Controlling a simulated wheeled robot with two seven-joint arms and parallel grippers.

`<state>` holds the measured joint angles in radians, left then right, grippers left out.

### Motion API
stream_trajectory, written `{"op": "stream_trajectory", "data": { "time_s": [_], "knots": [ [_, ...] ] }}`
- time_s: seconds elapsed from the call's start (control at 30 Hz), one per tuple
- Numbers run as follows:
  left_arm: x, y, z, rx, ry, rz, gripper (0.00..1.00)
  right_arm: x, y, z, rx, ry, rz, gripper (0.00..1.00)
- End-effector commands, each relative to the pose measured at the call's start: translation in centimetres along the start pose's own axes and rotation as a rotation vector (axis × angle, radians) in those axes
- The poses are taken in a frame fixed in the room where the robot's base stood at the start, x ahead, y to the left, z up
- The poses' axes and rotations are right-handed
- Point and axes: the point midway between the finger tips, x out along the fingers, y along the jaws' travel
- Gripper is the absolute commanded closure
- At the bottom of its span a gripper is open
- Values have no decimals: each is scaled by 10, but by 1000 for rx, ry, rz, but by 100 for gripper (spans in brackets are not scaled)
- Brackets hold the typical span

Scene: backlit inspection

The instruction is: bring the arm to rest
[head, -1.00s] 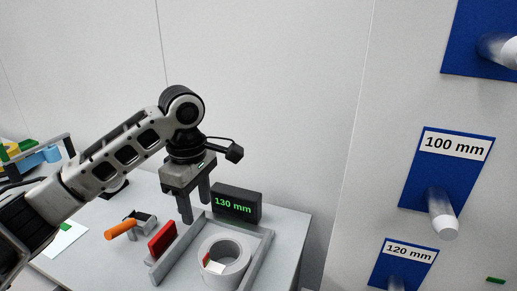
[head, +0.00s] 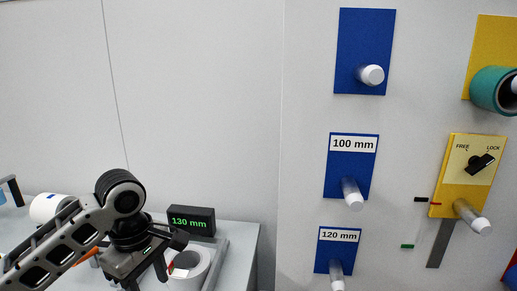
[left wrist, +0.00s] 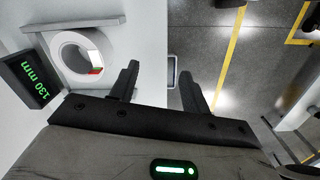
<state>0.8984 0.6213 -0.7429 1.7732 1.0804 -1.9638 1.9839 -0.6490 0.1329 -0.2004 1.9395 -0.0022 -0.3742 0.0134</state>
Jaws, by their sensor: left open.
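My left gripper (head: 148,276) is at the lower left of the head view, in front of and left of the display. Its two fingers are apart with nothing between them. In the left wrist view the open fingers (left wrist: 158,80) show grey floor beyond the gap. A thick white ring (head: 204,264) sits on the table, partly behind the gripper in the head view. It lies left of the fingers in the left wrist view (left wrist: 58,52), apart from them. My right gripper is not in view.
A black display (head: 190,220) reading 130 mm stands on the grey table (head: 241,240). At right, blue panels (head: 364,25) carry pegs, two labelled 100 mm and 120 mm. A yellow FREE/LOCK panel (head: 448,195) and a teal roll (head: 488,92) are farther right.

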Motion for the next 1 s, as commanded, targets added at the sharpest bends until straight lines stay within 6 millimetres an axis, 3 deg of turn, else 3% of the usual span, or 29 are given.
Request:
{"op": "stream_trajectory", "data": {
  "time_s": [0.1,0.37,0.57,0.73,1.0],
  "knots": [
    [23,-6,18,135,-21,23,53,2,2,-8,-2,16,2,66],
    [75,-27,65,492,-61,132,53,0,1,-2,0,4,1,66],
    [115,-68,102,837,-32,276,53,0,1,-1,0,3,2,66],
    [133,-112,105,1043,74,316,53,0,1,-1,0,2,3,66],
    [142,-176,88,1241,219,220,53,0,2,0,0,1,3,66]
  ]
}}
